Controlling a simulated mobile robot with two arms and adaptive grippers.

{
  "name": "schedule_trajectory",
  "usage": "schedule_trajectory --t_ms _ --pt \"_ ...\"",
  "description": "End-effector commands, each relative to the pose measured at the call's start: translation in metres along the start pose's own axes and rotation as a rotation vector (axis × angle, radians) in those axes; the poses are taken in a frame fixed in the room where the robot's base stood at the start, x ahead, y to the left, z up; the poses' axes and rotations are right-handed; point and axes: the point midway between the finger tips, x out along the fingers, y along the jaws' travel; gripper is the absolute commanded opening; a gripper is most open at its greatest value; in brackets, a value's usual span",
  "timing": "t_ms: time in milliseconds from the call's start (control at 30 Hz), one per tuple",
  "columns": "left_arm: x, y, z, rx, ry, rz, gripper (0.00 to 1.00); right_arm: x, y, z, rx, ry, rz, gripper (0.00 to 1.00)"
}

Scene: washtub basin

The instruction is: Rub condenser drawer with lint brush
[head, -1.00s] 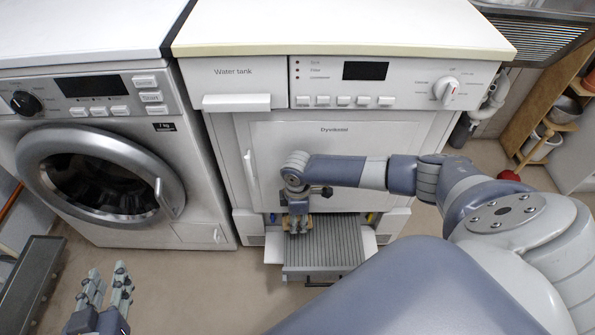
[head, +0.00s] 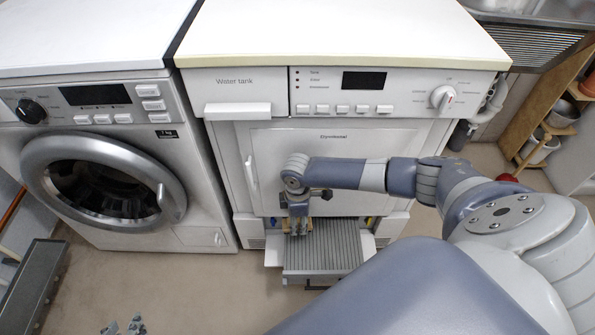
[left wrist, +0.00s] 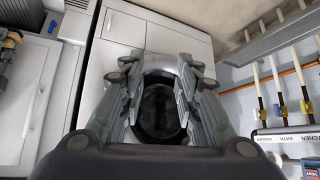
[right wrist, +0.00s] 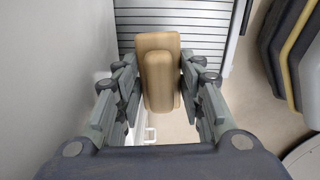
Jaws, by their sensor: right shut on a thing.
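The condenser drawer (head: 322,248) is pulled out at the bottom of the dryer, with a ridged grey top. It also shows at the top of the right wrist view (right wrist: 175,18). My right gripper (head: 298,226) is at the drawer's left part, near the dryer front. In the right wrist view my right gripper (right wrist: 160,85) is shut on the tan lint brush (right wrist: 158,45), whose far end overlaps the ridged surface; I cannot tell whether it touches. My left gripper (left wrist: 158,65) has its fingers spread and is empty; its fingertips just show at the head view's bottom edge.
The dryer (head: 345,165) stands beside a washing machine (head: 105,180) on the left. A dark grey rack (head: 35,290) lies at the lower left. A wooden shelf (head: 545,115) stands at the right.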

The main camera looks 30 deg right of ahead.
Motion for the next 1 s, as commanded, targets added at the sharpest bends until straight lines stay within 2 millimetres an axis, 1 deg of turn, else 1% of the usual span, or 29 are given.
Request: schedule_trajectory --t_ms 300,433,600,1000 --pt "-0.009 -0.004 0.029 -0.003 -0.131 -0.008 0.3 -0.005 -0.001 0.0 0.001 0.001 0.0 0.14" --pt "-0.011 -0.005 0.037 -0.004 -0.168 -0.009 0.3 -0.006 -0.001 0.0 0.001 0.001 0.0 0.14" --pt "-0.012 -0.005 0.042 -0.005 -0.188 -0.01 0.3 -0.006 -0.001 0.0 0.001 0.0 0.0 0.14" --pt "-0.012 -0.005 0.042 -0.005 -0.188 -0.011 0.3 -0.006 -0.001 0.0 0.001 0.0 0.0 0.14"
